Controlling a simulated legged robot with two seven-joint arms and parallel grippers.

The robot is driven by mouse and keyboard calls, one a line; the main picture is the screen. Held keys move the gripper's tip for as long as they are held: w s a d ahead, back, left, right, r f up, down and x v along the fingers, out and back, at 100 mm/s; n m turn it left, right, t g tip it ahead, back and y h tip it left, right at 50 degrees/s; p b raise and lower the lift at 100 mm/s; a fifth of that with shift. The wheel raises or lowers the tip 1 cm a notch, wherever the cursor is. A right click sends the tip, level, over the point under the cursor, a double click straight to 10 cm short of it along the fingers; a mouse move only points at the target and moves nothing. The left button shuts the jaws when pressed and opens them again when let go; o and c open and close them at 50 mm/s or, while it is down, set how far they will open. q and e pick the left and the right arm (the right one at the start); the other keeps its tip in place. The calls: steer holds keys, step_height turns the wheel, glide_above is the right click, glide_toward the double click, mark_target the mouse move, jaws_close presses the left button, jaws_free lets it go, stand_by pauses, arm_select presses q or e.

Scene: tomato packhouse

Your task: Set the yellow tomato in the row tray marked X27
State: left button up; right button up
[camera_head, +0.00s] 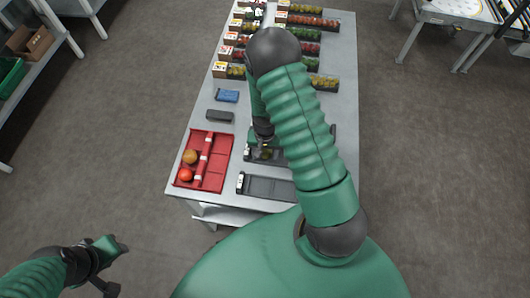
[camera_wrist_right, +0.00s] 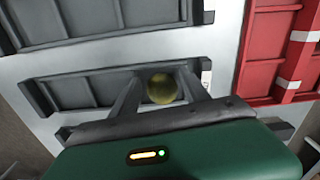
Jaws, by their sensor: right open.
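The yellow tomato (camera_wrist_right: 162,88) sits in a dark row tray (camera_wrist_right: 85,90), at the end near its white label. My right gripper (camera_wrist_right: 160,80) is open, with one finger on each side of the tomato. A second dark row tray (camera_head: 266,187) lies nearer me, empty where visible. The tray labels are too small to read. My left gripper (camera_head: 108,288) is at the lower left, away from the table; its jaws are unclear.
A red tray (camera_head: 220,175) at the left holds an orange-brown tomato (camera_head: 190,157) and a red tomato (camera_head: 185,174). A blue item (camera_head: 227,96) and a dark block (camera_head: 220,116) lie behind it. Several filled rows of tomatoes stand farther back on the grey table (camera_head: 200,120).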

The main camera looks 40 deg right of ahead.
steer(key=shift+d+r+p, duration=0.15)
steer(key=shift+r+p, duration=1.15)
steer(key=shift+r, duration=0.35)
steer(key=o, duration=0.6)
steer(key=shift+c, duration=0.2)
steer(key=c, duration=0.3)
